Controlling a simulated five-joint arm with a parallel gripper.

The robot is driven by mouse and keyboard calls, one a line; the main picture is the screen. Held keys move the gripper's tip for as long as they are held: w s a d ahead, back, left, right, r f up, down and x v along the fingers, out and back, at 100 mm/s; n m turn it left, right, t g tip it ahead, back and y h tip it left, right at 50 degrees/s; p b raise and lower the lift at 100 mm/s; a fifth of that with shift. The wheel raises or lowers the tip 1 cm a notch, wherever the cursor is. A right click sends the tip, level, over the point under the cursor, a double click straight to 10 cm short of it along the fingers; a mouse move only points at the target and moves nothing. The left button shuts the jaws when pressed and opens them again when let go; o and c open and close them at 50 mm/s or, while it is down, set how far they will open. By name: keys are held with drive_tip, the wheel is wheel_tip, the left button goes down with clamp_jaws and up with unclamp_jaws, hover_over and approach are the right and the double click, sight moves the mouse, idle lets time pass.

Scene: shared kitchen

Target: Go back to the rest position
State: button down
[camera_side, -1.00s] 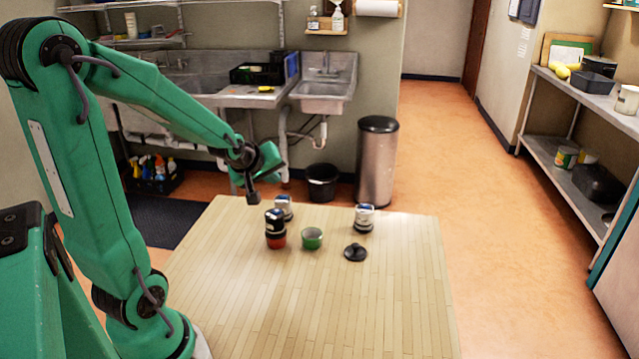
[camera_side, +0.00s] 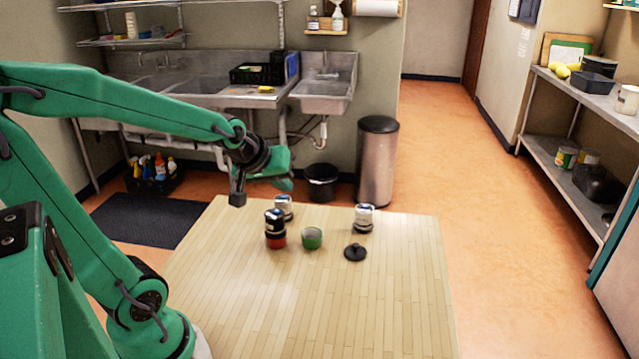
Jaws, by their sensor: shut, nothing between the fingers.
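My gripper (camera_side: 237,199) is shut and empty. It points down in the air near the table's far left edge, to the left of the jars and above their level. The wooden table (camera_side: 300,310) carries several small items. A jar with a red lower part and a dark top (camera_side: 275,229) stands nearest my gripper. A green cup (camera_side: 312,238) stands to its right. A dark round lid-like piece (camera_side: 355,252) lies flat further right. Two white-labelled jars stand behind, one at the left (camera_side: 284,207) and one at the right (camera_side: 364,218).
The front and right of the table are bare. Beyond it stand a metal bin (camera_side: 377,165), a black bucket (camera_side: 321,182) and a sink counter (camera_side: 235,97). A shelf unit (camera_side: 565,180) lines the right wall. The floor between is clear.

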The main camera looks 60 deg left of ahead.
drive_tip(key=s+d+r+m+g+h, duration=0.1)
drive_tip(key=s+d+r+m+h, duration=0.1)
drive_tip(key=s+d+m, duration=0.7)
drive_tip(key=shift+s+d+r+g+h, duration=0.35)
drive_tip(key=shift+s+d+r, duration=0.35)
drive_tip(key=shift+d, duration=0.35)
